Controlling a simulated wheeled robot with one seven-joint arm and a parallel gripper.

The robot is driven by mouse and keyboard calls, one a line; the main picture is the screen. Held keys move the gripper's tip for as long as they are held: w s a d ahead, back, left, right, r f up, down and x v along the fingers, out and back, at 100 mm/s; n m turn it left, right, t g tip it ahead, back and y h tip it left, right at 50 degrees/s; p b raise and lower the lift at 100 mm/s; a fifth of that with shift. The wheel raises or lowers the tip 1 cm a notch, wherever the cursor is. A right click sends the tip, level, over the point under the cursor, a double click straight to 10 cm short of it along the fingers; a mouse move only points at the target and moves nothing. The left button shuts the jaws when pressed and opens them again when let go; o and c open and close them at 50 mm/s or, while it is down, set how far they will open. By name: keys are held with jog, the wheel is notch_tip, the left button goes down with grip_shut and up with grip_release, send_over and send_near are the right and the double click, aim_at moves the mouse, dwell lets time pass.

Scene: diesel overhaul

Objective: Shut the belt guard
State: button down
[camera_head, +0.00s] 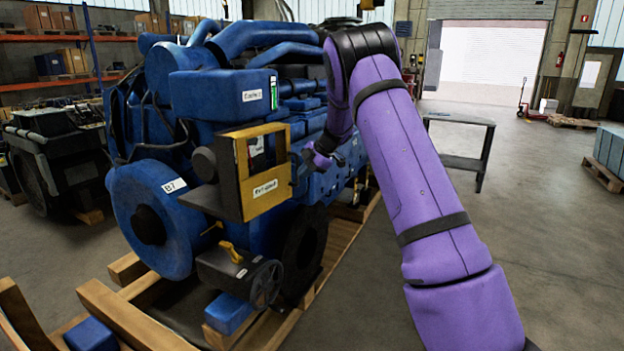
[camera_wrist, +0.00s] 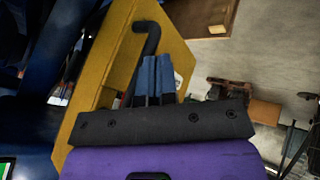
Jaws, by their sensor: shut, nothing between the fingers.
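The yellow belt guard (camera_head: 266,187), with a white label and a dark side face, stands out from the front of the blue engine. In the wrist view, its yellow panel (camera_wrist: 101,65) rises at a slant left of my fingers, with the blue engine beyond it. A bent black handle (camera_wrist: 148,38) shows on the panel. My gripper (camera_wrist: 157,65) is shut and empty, its fingertips close to the handle and in front of the panel. I cannot tell whether they touch. In the head view, my gripper (camera_head: 300,168) is at the guard's right side, partly hidden by my wrist.
The blue engine (camera_head: 225,98) stands on a wooden pallet frame (camera_head: 128,318). A dark table (camera_head: 462,162) stands behind my arm.

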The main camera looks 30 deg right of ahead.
aim_at(288, 178)
jog(key=w, duration=0.3)
jog(key=shift+w+a+r, duration=0.1)
jog(key=shift+w+a, duration=0.25)
jog(key=shift+a, duration=0.05)
jog(key=shift+r, duration=0.1)
